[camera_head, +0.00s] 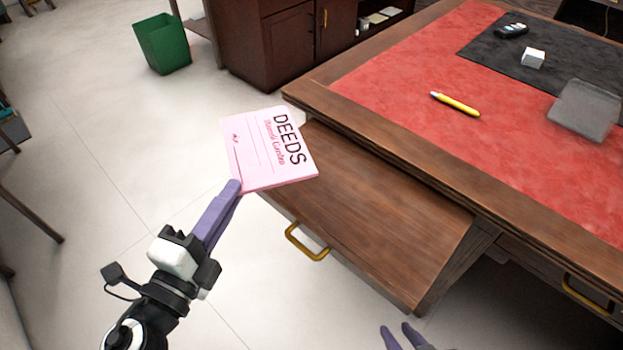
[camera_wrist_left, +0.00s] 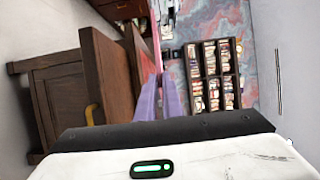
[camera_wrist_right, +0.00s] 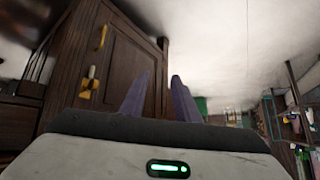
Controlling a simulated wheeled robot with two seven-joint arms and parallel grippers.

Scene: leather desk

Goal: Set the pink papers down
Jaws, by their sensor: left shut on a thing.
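The pink papers (camera_head: 272,155), marked "DEEDS", are held at their near left corner by my left gripper (camera_head: 236,188). They are in the air near the left corner of the wooden desk, seen over the floor and partly over the brown wooden surface (camera_head: 375,215). In the left wrist view, the papers (camera_wrist_left: 157,35) show edge-on as a thin pink strip beyond the purple fingers. My right gripper (camera_head: 405,338) is at the bottom edge of the head view. Its fingers (camera_wrist_right: 160,97) are apart with nothing between them in the right wrist view.
The desk has a red leather top (camera_head: 420,75) with a yellow pen (camera_head: 455,104), a white cube (camera_head: 533,58) and a grey translucent block (camera_head: 584,110). The brown wooden surface has a brass handle (camera_head: 307,243) on its front and is bare. A green bin (camera_head: 162,44) stands on the floor.

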